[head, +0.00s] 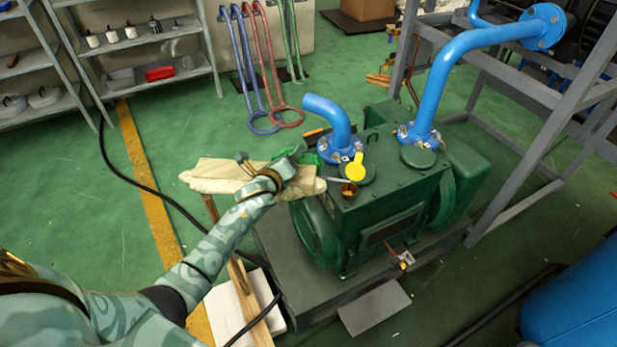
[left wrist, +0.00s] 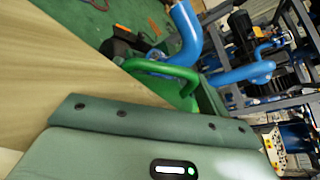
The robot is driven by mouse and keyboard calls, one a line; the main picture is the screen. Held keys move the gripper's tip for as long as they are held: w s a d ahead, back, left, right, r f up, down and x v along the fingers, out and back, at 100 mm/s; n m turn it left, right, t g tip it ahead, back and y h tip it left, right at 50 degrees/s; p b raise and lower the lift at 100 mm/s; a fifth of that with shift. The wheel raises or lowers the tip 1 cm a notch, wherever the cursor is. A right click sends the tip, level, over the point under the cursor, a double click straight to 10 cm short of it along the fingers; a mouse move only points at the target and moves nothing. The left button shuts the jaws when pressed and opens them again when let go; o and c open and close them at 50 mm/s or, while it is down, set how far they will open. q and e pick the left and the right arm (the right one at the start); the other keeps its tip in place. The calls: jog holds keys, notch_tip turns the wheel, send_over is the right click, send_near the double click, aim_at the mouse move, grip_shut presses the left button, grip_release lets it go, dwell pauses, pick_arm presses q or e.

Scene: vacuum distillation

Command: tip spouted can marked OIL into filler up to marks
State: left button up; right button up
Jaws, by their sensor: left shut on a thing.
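A dark green pump (head: 385,215) stands on a grey base in the head view. Its filler (head: 348,191) is a small brown-orange opening on the near top, beside a yellow cap or tag (head: 356,167). My left gripper (head: 306,160) is at the pump's left top edge, shut on a green can, of which a green handle (left wrist: 162,70) shows in the left wrist view. A thin spout-like piece (head: 338,180) reaches toward the filler. The can's body, its OIL marking and the level marks are hidden or too small to read. My right gripper is not in view.
Blue pipes (head: 330,115) rise from the pump top close to my left gripper. A grey frame (head: 530,170) stands at right. Green floor at left is mostly clear.

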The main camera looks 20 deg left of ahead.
aim_at(293, 148)
pick_arm(q)
jog(key=shift+r, duration=0.2)
jog(key=shift+w+d+r+m+p, duration=0.2)
jog(key=shift+d+r+m+p, duration=0.3)
jog(key=shift+r+p, duration=0.4)
jog(key=shift+w+d+r+p, duration=0.15)
jog(key=shift+d+r+p, duration=0.15)
jog(key=shift+r+p, duration=0.25)
jog(key=shift+w+d+r+m+g+y+p, duration=0.1)
jog(key=shift+d+r+m+g+y+p, duration=0.2)
jog(key=shift+m+p, duration=0.1)
dwell(0.5)
jog(key=shift+w+d+r+m+y+p, duration=0.3)
jog(key=shift+d+r+m+p, duration=0.25)
jog(key=shift+r+p, duration=0.2)
